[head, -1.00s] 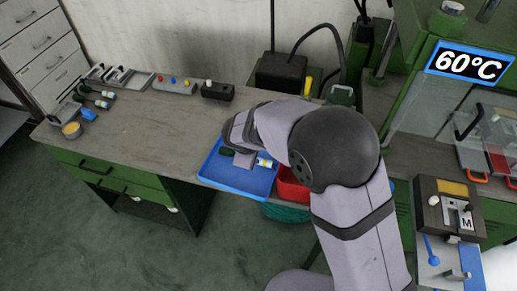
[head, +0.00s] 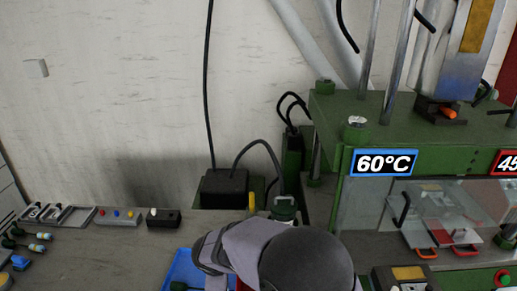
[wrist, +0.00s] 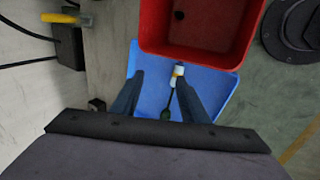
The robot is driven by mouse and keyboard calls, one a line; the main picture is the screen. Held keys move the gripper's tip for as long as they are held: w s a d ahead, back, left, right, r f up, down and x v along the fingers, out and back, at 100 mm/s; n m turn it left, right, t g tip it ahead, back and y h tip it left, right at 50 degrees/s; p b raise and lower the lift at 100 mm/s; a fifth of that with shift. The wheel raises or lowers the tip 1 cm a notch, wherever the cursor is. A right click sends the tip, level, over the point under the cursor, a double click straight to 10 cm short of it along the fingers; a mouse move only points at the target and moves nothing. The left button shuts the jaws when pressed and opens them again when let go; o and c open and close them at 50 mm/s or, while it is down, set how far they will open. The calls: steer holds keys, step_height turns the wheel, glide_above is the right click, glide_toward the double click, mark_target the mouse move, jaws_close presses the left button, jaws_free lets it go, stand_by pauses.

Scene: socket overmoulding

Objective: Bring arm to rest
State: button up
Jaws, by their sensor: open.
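My gripper (wrist: 158,78) is open in the wrist view, with its two dark fingers apart above a blue tray (wrist: 222,98). A small part with a dark green end and a white and yellow end (wrist: 177,78) shows on the tray, beside the right finger. It appears to lie free of the fingers. In the head view my arm bends over the tray (head: 182,265) at the bottom edge, and its own links hide the fingers.
A red bin (wrist: 198,28) stands against the tray, with a small dark item inside. A green press with a 60°C display (head: 385,162) stands to the right. A black box (head: 223,188) is behind the arm. Connector parts (head: 30,236) and button boxes (head: 120,216) line the left bench.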

steer(key=s+d+m+g+h+b, duration=0.1)
steer(key=s+d+m, duration=0.25)
steer(key=d, duration=0.45)
steer(key=s+d+m+g+b, duration=0.15)
steer(key=d+m, duration=0.25)
steer(key=d, duration=0.5)
steer(key=s+d+m+g, duration=0.1)
steer(key=s+d+m, duration=0.3)
steer(key=s, duration=0.3)
steer(key=s+d+m+g+y+b, duration=0.1)
steer(key=s+d+m+g, duration=0.1)
steer(key=s+d+m, duration=0.2)
steer(key=shift+s+d+f+m, duration=0.15)
steer(key=shift+s+f+m, duration=0.3)
steer(key=shift+s+m, duration=1.25)
steer(key=shift+s+n, duration=0.4)
steer(key=shift+n, duration=0.05)
